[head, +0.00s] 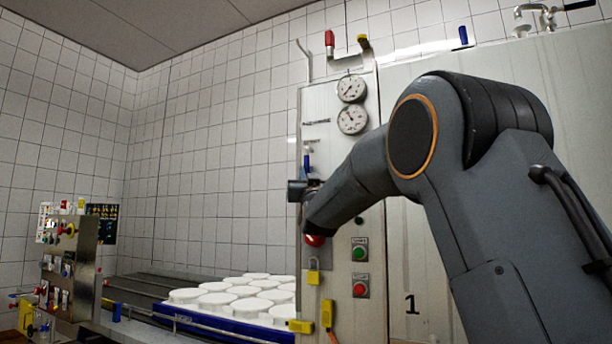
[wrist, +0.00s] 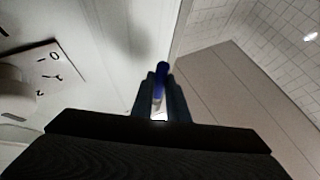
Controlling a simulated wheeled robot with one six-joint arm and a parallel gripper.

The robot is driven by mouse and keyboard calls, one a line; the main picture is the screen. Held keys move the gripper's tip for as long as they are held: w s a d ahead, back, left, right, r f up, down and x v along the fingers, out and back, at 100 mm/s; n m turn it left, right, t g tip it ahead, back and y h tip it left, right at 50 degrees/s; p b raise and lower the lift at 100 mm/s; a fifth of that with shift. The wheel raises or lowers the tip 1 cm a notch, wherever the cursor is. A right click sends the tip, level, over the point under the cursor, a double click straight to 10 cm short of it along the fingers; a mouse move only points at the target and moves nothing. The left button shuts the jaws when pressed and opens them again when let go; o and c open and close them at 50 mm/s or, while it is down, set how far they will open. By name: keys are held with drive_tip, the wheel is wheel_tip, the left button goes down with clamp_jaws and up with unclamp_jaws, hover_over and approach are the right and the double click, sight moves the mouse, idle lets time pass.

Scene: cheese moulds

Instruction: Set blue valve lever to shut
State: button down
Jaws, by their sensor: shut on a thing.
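My gripper (head: 297,190) is at the left part of the steel control panel, with its dark fingers reaching in from the right. In the wrist view my gripper (wrist: 160,92) is shut on a blue lever (wrist: 162,68), whose blue tip stands out past the two fingertips. In the head view a blue handle (head: 307,163) shows just above the gripper, roughly upright. The lower part of the lever and its pivot are hidden by the gripper and arm. A marked plate (wrist: 45,75) with figures shows at the left of the wrist view.
Two round gauges (head: 352,104) sit above on the panel. A green button (head: 359,253) and a red button (head: 360,289) are below. White moulds (head: 240,296) fill a blue-edged tray at lower left. A separate control box (head: 75,265) stands at far left.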

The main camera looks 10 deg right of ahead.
drive_tip(key=c, duration=1.7)
unclamp_jaws()
drive_tip(key=shift+c, duration=0.2)
drive_tip(key=b+v, duration=0.1)
drive_tip(key=v, duration=0.6)
drive_tip(key=shift+s+f+b, duration=0.2)
drive_tip(key=shift+s+b, duration=0.1)
drive_tip(key=shift+b, duration=0.05)
drive_tip(key=shift+f, duration=0.1)
wheel_tip(320, 180, down, 21)
drive_tip(key=s+n+g+y+p, duration=0.1)
drive_tip(key=s+g+p, duration=0.15)
drive_tip(key=g, duration=0.55)
drive_tip(key=s+f+g+p, duration=0.3)
drive_tip(key=s+f+g, duration=0.35)
drive_tip(key=f, duration=0.75)
drive_tip(key=s+d+f+g+p, duration=0.1)
drive_tip(key=s+f+g, duration=0.2)
drive_tip(key=s, duration=0.8)
drive_tip(key=s+d+f+g+p, duration=0.1)
drive_tip(key=s+f+g, duration=0.3)
drive_tip(key=s+f, duration=0.4)
drive_tip(key=s+f+g+p, duration=0.1)
drive_tip(key=s+f+g, duration=0.2)
drive_tip(key=s, duration=1.3)
wheel_tip(320, 180, down, 3)
drive_tip(key=shift+d+r, duration=0.2)
drive_tip(key=shift+d, duration=0.2)
